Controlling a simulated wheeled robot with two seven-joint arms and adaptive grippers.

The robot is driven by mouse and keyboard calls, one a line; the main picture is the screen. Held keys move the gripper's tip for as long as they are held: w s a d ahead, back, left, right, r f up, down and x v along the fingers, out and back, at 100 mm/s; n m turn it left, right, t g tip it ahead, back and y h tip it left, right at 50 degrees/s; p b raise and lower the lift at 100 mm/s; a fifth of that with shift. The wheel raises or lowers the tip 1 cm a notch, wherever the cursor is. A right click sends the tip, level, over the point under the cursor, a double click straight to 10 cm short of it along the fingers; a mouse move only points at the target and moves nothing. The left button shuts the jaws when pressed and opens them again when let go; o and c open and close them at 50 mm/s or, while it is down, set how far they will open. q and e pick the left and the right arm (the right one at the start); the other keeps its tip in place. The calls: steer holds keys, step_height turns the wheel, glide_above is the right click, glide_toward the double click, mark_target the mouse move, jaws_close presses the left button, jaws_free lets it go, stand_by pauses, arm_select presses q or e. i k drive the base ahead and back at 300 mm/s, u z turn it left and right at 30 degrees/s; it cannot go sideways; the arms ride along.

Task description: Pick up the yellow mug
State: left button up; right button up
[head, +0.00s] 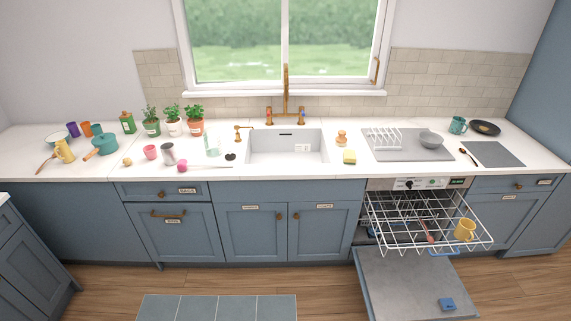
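A yellow mug (464,231) sits in the front right part of the pulled-out white wire dishwasher rack (400,234). Its handle points to the right. A paler yellow vessel with a handle (65,151) stands on the far left of the counter, near a pan; I cannot tell whether it is a mug or a jug. Neither of my grippers is in view.
The dishwasher door (400,285) is folded down, with a blue item (447,304) on it. A teal mug (457,125) and a dark pan (485,128) stand at the counter's right. The wooden floor and grey mat (218,307) in front are clear.

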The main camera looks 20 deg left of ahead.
mark_target(464, 230)
steer(key=z, duration=0.85)
steer(key=i, duration=0.95)
steer(key=z, duration=0.6)
steer(key=i, duration=0.8)
steer(key=u, duration=0.2)
